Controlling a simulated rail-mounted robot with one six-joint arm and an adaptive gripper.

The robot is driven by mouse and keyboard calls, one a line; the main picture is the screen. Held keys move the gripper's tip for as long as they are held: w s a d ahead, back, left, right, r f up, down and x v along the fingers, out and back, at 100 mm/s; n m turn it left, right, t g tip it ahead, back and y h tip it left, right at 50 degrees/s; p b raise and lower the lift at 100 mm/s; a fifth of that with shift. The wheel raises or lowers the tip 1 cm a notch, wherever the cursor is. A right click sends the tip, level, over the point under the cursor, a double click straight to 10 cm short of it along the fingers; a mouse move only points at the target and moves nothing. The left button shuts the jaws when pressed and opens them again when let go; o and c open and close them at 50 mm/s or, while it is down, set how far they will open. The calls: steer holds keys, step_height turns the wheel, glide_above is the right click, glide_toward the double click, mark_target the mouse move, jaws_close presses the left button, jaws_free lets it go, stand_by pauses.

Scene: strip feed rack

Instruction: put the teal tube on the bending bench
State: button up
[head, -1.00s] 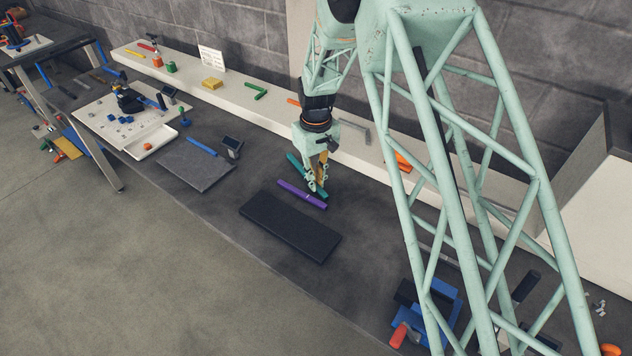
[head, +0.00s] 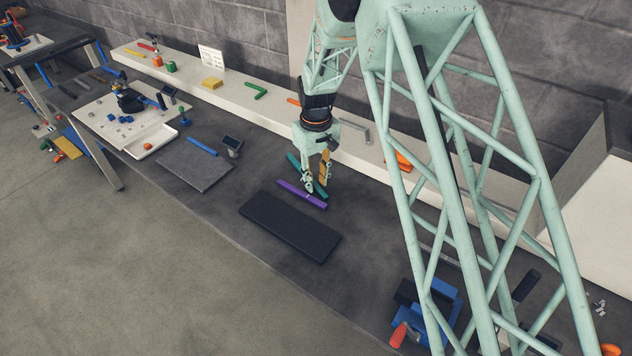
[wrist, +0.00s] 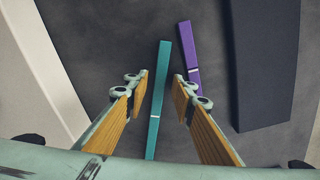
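The teal tube (wrist: 158,98) lies on the dark bench top, with a pale band near its middle. In the wrist view it runs lengthwise between the two open fingers of my gripper (wrist: 160,82), apart from both. In the head view the teal tube (head: 293,161) is partly hidden behind my gripper (head: 317,186). A purple tube (wrist: 188,58) with a pale band lies just to its right in the wrist view; it also shows in the head view (head: 294,191). Which surface is the bending bench, I cannot tell for sure.
A dark rectangular pad (head: 290,227) lies in front of the purple tube. A grey plate (head: 196,166) with a blue tube (head: 202,146) is further left. A long white shelf (head: 222,98) runs behind. A blue fixture (head: 440,300) stands at front right.

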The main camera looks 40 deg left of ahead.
mark_target(316, 185)
step_height(316, 185, up, 12)
stand_by(0.6)
steer(key=shift+f, duration=0.1)
stand_by(0.8)
